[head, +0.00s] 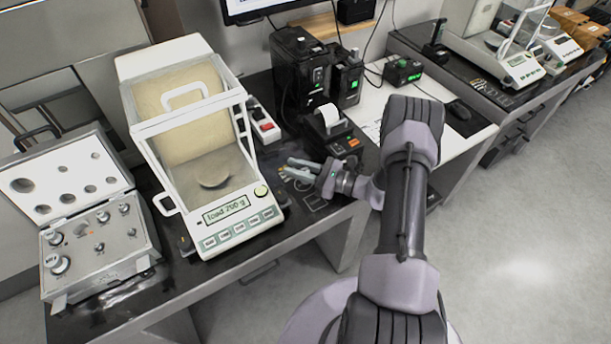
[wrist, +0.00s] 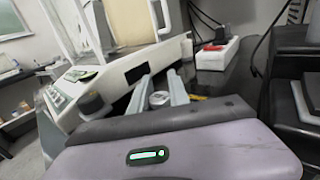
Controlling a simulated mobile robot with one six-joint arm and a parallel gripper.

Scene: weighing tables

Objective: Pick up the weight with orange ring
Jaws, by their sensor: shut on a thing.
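My gripper (head: 303,168) is at the right of the balance, above the dark table top, with its fingers pointing left. In the wrist view, my gripper (wrist: 158,84) is shut on a small silvery metal weight (wrist: 158,98) between its two pale fingers. I cannot make out an orange ring on it, and its lower part is hidden by the gripper body. In the head view the held weight is too small to tell.
The balance (head: 235,237) with a glass draft shield stands left of my gripper; its display reads "load 200 g". An open weight case (head: 122,244) with several weights lies at far left. A small printer (head: 333,140) and a white power strip (head: 264,127) stand behind.

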